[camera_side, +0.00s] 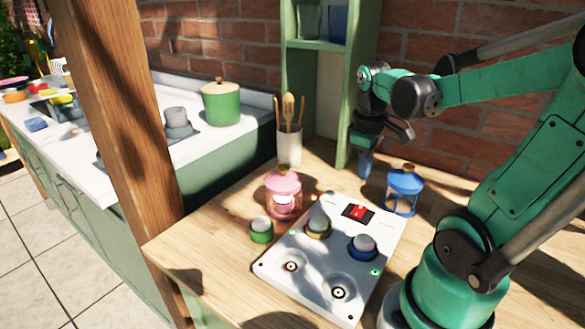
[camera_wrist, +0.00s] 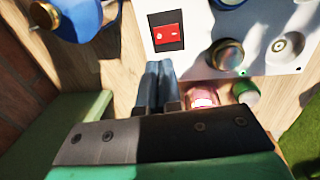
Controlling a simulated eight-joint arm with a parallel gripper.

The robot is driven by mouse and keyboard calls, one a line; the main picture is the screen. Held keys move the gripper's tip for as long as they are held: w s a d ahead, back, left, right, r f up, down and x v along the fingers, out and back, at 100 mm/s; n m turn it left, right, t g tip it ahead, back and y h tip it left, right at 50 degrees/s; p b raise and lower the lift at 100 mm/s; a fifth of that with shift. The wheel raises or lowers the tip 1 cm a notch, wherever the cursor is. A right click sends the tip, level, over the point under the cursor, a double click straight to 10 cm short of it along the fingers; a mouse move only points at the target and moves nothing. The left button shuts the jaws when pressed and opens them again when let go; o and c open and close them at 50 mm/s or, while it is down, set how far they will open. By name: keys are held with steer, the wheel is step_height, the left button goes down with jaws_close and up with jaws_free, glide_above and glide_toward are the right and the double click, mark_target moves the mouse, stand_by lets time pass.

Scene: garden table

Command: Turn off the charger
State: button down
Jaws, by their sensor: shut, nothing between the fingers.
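The charger (camera_side: 325,248) is a white slab on the wooden table, and part of it shows in the wrist view (camera_wrist: 203,62). It has a red rocker switch in a black frame (camera_side: 357,212) at its far edge, also in the wrist view (camera_wrist: 168,34). A yellow-ringed round cell (camera_side: 318,227) and a blue-ringed one (camera_side: 363,247) sit in two sockets; the two nearer sockets are empty. Small green lights show on the slab. My gripper (camera_side: 365,174) is shut and empty, pointing down beyond the switch edge. Its fingertips (camera_wrist: 158,68) appear just short of the switch in the wrist view.
A pink lantern (camera_side: 284,194) and a green-ringed cell (camera_side: 261,230) stand left of the charger. A blue lantern (camera_side: 404,191) stands to its right. A utensil jar (camera_side: 289,146) and green shelf (camera_side: 293,75) are behind. The table's front left is clear.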

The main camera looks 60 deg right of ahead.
mark_target(357, 212)
steer(key=shift+d+f, duration=0.15)
steer(key=shift+f, duration=1.25)
steer(key=shift+d+f, duration=0.2)
steer(key=shift+f, duration=1.15)
steer(key=shift+d+f, duration=0.15)
steer(key=shift+f, duration=1.25)
steer(key=shift+d+f+y, duration=0.1)
steer(key=shift+f+y, duration=0.15)
steer(key=shift+y, duration=0.05)
steer(key=shift+a+r, duration=0.15)
steer(key=shift+a, duration=0.7)
steer(key=shift+r, duration=0.1)
